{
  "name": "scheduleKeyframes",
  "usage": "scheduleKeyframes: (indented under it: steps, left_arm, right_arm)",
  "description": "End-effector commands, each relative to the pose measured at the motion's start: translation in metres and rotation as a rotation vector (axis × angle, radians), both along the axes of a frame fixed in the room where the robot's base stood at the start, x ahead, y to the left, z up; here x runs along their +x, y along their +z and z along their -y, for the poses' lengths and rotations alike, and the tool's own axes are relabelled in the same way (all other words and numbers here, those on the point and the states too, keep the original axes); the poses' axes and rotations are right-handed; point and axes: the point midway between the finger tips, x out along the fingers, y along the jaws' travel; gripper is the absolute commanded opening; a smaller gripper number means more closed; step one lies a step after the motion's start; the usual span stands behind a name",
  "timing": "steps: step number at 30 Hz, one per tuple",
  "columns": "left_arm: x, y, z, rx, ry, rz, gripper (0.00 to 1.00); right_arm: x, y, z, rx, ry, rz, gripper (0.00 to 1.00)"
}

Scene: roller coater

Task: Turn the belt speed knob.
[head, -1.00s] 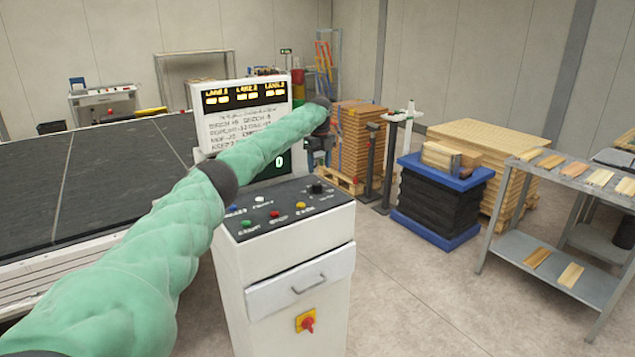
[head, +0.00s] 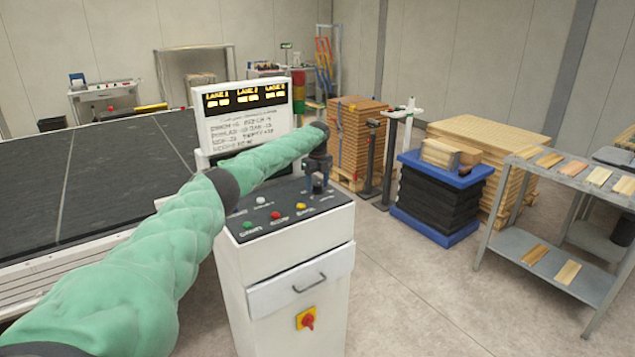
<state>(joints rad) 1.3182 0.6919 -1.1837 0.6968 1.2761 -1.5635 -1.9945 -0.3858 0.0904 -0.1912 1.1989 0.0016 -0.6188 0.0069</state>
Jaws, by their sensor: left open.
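The black belt speed knob (head: 317,188) stands at the back right of the dark control panel (head: 265,226) on the white console. My left gripper (head: 318,180) points down right over the knob, with its fingers at or around the knob's top. It is open. Whether the fingers touch the knob is too small to tell. My left arm, in a green sleeve, reaches across from the lower left and hides the small digit display. My right gripper is not in view.
Green (head: 247,226), red (head: 276,215) and yellow (head: 301,206) buttons sit left of the knob. A lane display (head: 246,97) rises behind the panel. The conveyor bed (head: 100,180) lies left.

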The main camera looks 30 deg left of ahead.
Motion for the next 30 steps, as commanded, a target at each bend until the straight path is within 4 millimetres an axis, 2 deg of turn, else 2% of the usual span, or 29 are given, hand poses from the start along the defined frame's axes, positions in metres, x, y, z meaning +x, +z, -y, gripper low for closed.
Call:
scheduleKeyframes:
  steps: [6, 8, 13, 23, 30]
  left_arm:
    - [0.0001, -0.0004, 0.0001, 0.000, 0.000, 0.000, 0.58]
    - [0.0001, -0.0003, 0.0001, 0.000, 0.000, 0.000, 0.48]
    - [0.0001, -0.0002, 0.0002, 0.000, 0.000, 0.000, 0.14]
    - [0.0001, -0.0002, 0.0003, 0.000, 0.035, 0.000, 0.13]
    - [0.0006, -0.0002, 0.0009, -0.001, 0.168, 0.000, 0.13]
  right_arm:
    - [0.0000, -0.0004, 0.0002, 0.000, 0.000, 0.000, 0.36]
    - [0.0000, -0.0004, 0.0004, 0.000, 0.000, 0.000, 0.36]
    - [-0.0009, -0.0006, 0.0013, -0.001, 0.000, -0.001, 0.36]
    - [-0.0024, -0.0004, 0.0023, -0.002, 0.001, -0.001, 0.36]
    - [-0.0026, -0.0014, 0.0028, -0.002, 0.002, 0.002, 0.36]
